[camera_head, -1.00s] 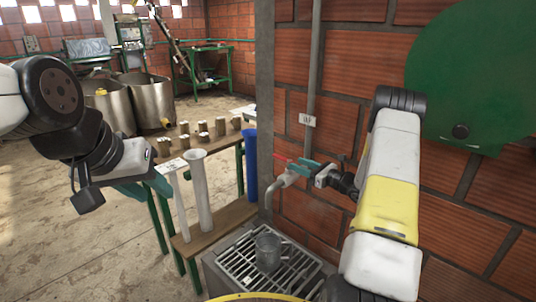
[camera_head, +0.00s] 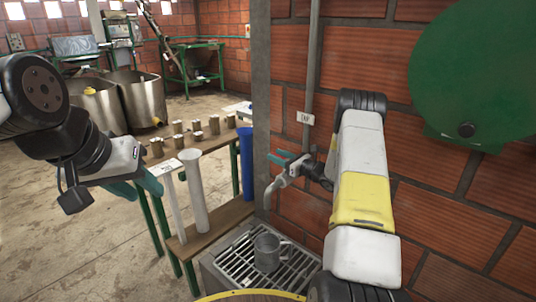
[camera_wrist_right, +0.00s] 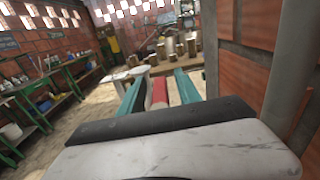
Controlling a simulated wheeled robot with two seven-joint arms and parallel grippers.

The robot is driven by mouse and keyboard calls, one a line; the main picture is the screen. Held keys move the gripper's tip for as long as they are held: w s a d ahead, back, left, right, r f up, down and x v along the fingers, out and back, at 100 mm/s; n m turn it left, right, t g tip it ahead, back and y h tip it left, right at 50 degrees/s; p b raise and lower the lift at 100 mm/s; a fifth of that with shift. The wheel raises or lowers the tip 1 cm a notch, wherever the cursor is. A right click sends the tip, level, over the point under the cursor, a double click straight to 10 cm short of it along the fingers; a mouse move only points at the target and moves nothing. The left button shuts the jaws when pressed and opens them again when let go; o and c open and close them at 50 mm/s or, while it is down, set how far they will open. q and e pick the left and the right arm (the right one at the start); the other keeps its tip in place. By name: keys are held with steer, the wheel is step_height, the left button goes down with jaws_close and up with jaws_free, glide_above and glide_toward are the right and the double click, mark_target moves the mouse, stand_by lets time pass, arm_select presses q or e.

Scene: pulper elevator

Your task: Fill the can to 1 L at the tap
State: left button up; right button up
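The can is a grey metal mug (camera_head: 267,253) with a handle, standing upright on the grate below the tap. The tap's pale spout (camera_head: 268,195) curves down above the can. I see no water stream, and the can's inside is too small to read. My right gripper (camera_head: 283,157) is at the tap. In the right wrist view, its teal fingers (camera_wrist_right: 158,86) stand apart on either side of the red tap lever (camera_wrist_right: 158,95), with narrow gaps; the fingers hide the lever in the head view. My left gripper (camera_head: 146,188) hangs at the left, away from the can; its opening is unclear.
The metal grate (camera_head: 240,275) tops a basin against the brick wall (camera_head: 460,210). Left of it, a wooden bench (camera_head: 222,217) holds white tubes (camera_head: 193,190) and a blue tube (camera_head: 246,160). A green round tank (camera_head: 480,75) is at upper right. Open floor lies left.

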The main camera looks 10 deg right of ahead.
steer(key=shift+a, duration=0.1)
jaws_close()
stand_by(1.4)
